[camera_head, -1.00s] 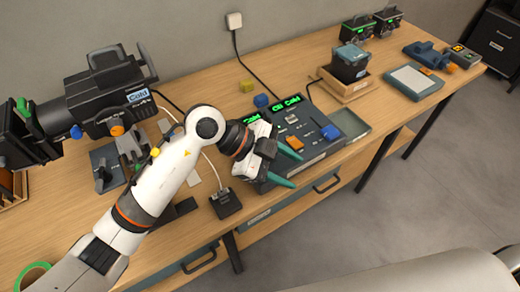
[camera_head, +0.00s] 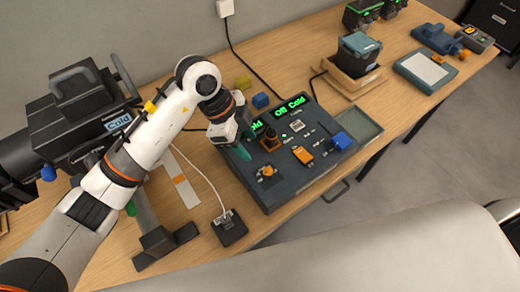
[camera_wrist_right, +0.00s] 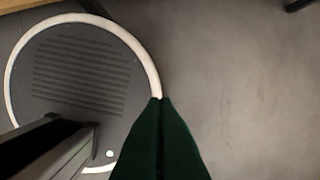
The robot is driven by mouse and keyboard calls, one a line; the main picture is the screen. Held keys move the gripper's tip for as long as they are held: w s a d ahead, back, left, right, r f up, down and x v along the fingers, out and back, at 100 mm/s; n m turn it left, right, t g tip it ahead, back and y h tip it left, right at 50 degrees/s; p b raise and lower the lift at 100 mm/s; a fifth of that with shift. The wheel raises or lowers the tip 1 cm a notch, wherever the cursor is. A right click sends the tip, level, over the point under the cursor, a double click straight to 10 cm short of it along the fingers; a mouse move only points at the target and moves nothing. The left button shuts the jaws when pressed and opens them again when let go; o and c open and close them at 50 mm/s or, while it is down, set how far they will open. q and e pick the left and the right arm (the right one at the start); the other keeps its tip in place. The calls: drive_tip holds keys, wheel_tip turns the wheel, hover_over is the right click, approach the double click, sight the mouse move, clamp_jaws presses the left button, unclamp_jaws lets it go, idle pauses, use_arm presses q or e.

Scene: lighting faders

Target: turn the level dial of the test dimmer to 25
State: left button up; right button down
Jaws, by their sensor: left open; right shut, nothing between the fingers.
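A dark control console (camera_head: 318,172) lies on the table in the head view. Green displays (camera_head: 289,106) at its back read "Off Cold" and a partly hidden "…old". An orange-topped dark knob (camera_head: 269,140) stands on its left half, with an orange-marked control (camera_head: 267,171) nearer the front. I cannot tell which part is the test dimmer's level dial, and no level number is readable. My left gripper (camera_head: 244,148) is open above the console's left edge, just left of the knob, with nothing between its fingers. My right gripper (camera_wrist_right: 162,135) is shut and empty, over the floor.
An orange slider (camera_head: 302,154) and a blue block (camera_head: 343,141) are on the console. A black box with a cable (camera_head: 229,229) stands at its left. A stage light (camera_head: 85,105) fills the left.

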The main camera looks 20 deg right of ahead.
use_arm(q)
drive_tip(key=p, duration=0.2)
hover_over(267, 171)
drive_tip(key=a, duration=0.2)
drive_tip(key=f, duration=0.5)
drive_tip(key=shift+w+a+f, duration=0.1)
drive_tip(key=shift+w+f, duration=0.15)
drive_tip(key=x, duration=0.5)
drive_tip(key=shift+w+f, duration=0.15)
drive_tip(key=shift+f, duration=0.2)
use_arm(e)
drive_tip(key=shift+s+r, duration=0.4)
drive_tip(key=shift+r, duration=0.25)
drive_tip(key=shift+s+r, duration=0.35)
drive_tip(key=shift+r, duration=0.25)
use_arm(q)
drive_tip(key=shift+c, duration=0.6)
use_arm(e)
drive_tip(key=shift+s, duration=0.15)
use_arm(q)
drive_tip(key=shift+w, duration=0.1)
drive_tip(key=c, duration=0.9)
use_arm(e)
drive_tip(key=shift+s+f, duration=0.1)
drive_tip(key=shift+s, duration=0.05)
